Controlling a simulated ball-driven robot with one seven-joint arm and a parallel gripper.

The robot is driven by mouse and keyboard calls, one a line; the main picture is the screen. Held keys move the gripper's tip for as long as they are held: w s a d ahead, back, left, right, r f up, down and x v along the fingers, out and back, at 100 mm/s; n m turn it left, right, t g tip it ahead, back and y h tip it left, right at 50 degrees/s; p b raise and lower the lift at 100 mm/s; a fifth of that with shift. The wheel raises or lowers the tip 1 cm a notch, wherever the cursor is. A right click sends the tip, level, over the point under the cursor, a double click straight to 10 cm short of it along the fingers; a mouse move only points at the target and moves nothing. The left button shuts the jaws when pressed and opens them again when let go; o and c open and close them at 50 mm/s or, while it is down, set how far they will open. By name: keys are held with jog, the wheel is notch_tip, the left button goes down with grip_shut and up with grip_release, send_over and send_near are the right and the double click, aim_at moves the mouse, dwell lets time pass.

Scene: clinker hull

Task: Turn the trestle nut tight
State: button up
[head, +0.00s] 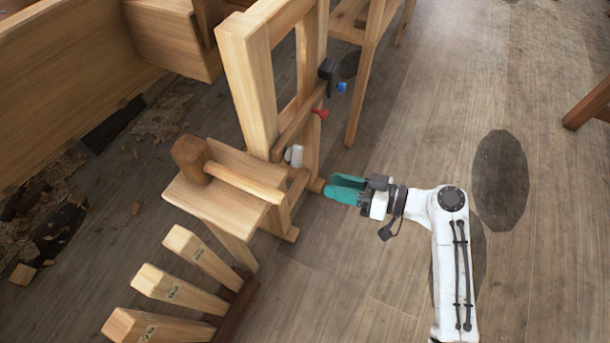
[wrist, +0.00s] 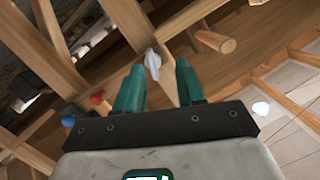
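The wooden trestle (head: 246,85) stands left of my gripper in the head view. A pale grey nut (head: 294,155) sits low on its frame; it also shows in the wrist view (wrist: 152,64), just beyond and between my fingertips. A red knob (head: 320,113) and a blue knob (head: 341,87) sit higher on the same frame. None is labelled, so I take the grey one as the trestle nut. My gripper (head: 334,187), with teal fingers, is open and empty. It points at the trestle and appears apart from the nut.
A small wooden bench with a mallet (head: 192,158) is at the trestle's near side. Several wooden wedges (head: 180,290) stand below it. A wooden stool (head: 362,30) is behind.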

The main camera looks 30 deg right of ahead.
aim_at(301, 159)
jog(key=w+a+t, duration=0.1)
jog(key=w, duration=0.2)
jog(key=w+a+b, duration=0.1)
jog(key=w, duration=0.2)
jog(key=w+a+t, duration=0.1)
jog(key=w+a, duration=0.1)
jog(key=w, duration=0.2)
jog(key=shift+r+t+b, duration=0.3)
jog(key=shift+c, duration=0.4)
jog(key=c, duration=0.6)
